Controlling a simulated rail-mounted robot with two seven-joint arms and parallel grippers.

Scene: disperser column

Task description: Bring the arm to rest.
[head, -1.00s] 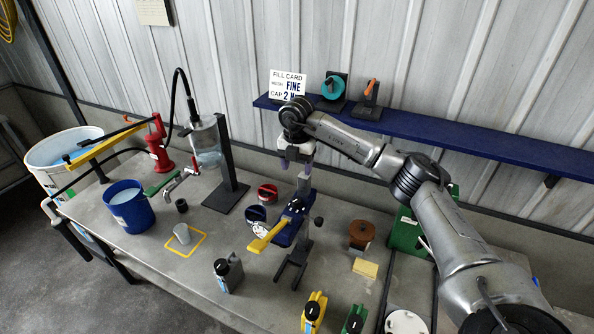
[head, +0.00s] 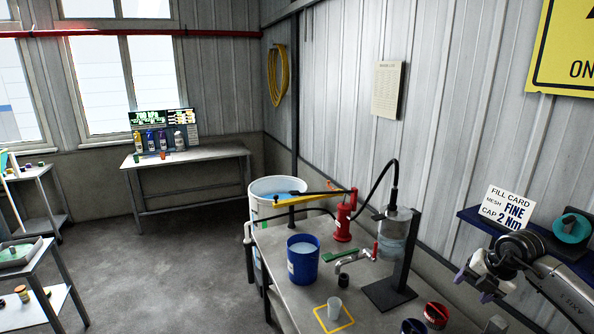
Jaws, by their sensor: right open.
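My right arm comes in from the right edge in the head view. Its gripper (head: 474,285) is open with nothing between the fingers, in the air over the right part of the workbench (head: 290,262), in front of the blue shelf. The lower right of the bench and most of my arm are cut off by the frame. My left gripper is not in view.
A fill card (head: 507,208) stands on the shelf (head: 470,216). Open floor (head: 170,260) lies left.

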